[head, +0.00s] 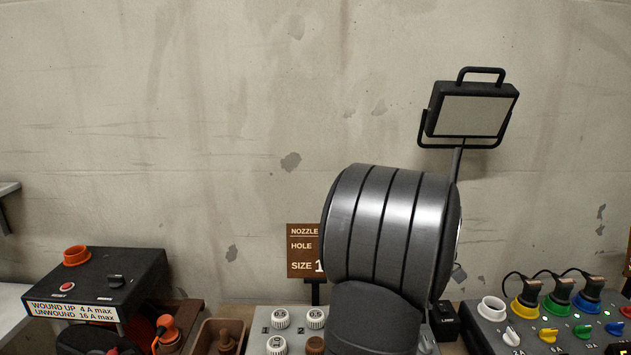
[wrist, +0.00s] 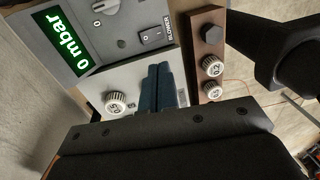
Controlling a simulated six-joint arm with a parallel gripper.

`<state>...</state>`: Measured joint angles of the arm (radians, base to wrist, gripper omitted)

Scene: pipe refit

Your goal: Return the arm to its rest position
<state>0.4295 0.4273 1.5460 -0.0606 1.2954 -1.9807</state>
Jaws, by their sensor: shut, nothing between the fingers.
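My gripper (wrist: 159,70) shows in the wrist view as two dark blue fingers side by side, pressed together with nothing between them. Its fingertips point toward a grey panel, and I cannot tell how far they are from it. A white-capped nozzle marked 0.5 (wrist: 115,104) is just left of the fingers. In the head view a large grey link of my own arm fills the middle, and my gripper is not visible there.
The wrist view shows a green 0 mbar display (wrist: 75,50) and a brown strip with white caps (wrist: 212,66). In the head view, a sign (head: 303,250) and a lamp (head: 471,110) stand behind my arm. A black box (head: 110,280) is left; a plug panel (head: 490,335) is right.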

